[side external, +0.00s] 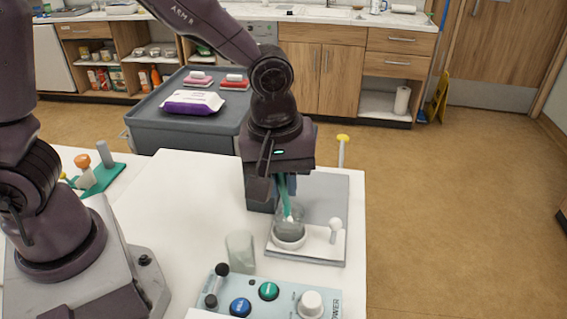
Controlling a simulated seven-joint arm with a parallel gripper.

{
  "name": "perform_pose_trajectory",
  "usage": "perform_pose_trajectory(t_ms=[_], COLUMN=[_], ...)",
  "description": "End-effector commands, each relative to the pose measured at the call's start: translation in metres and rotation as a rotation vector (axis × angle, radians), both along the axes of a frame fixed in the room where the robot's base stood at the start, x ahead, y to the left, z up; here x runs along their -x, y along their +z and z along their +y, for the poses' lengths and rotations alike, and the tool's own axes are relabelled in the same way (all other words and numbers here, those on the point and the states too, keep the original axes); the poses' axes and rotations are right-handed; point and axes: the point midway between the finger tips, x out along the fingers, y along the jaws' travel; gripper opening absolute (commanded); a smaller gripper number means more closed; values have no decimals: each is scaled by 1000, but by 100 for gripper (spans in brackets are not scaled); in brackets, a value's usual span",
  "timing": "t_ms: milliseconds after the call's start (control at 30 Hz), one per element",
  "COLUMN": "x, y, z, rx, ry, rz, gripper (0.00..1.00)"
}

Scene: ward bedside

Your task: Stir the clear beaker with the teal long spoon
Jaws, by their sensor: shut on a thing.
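My gripper (279,186) points down over the right part of the white table and is shut on the teal long spoon (285,201). The spoon hangs nearly upright, and its lower end is inside the clear beaker (290,228), below the rim. The beaker looks see-through and stands upright on a round base on a grey-and-white stand (307,249). The fingers partly hide the spoon's upper part. How deep the tip reaches is hard to tell.
A frosted cup (240,252) stands left of the stand. A white knob (335,228) and a yellow-topped post (342,150) rise near it. A control panel (255,308) with buttons lies in front. A grey cart (155,125) stands behind. The table's left middle is clear.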

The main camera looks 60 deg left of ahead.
Motion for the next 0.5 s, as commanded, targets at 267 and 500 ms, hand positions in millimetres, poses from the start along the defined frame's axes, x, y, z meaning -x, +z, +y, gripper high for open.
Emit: perform_pose_trajectory(t_ms=[267, 500], x=[-5, -11], y=[-22, -40], z=[6, 11], rx=[-1, -1], ry=[0, 0], rz=[4, 4], gripper=[0, 0])
